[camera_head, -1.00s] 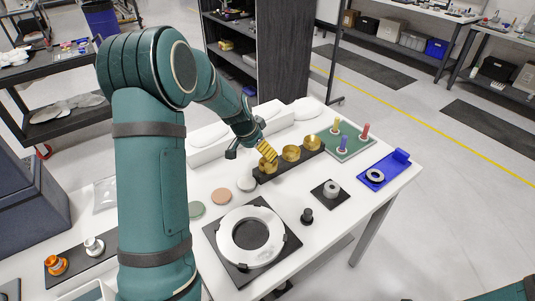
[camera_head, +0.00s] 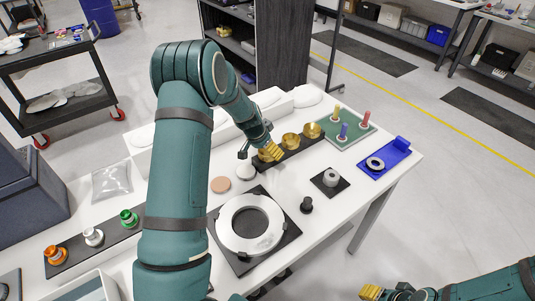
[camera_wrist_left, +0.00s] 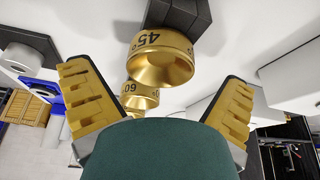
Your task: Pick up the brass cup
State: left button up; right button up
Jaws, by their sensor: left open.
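Three brass cups stand in a row on a black bar (camera_head: 296,151) on the white table: a near cup (camera_head: 263,156), a middle cup (camera_head: 291,141) and a far cup (camera_head: 312,131). My left gripper (camera_head: 272,151) is open at the near cup and partly hides it. In the left wrist view, a cup marked 45 (camera_wrist_left: 163,60) shows between the spread yellow fingers, apart from both; a cup marked 60 (camera_wrist_left: 143,95) is behind it. My right gripper (camera_head: 371,292) is at the bottom edge, away from the cups; its finger opening is unclear.
A green peg plate (camera_head: 352,138) and a blue fixture (camera_head: 385,158) lie right of the cups. White boxes stand behind.

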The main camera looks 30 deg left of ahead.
pick_arm(q)
jog(key=x, duration=0.4)
jog(key=c, duration=1.1)
jog(key=shift+r, duration=0.1)
jog(key=shift+c, duration=0.2)
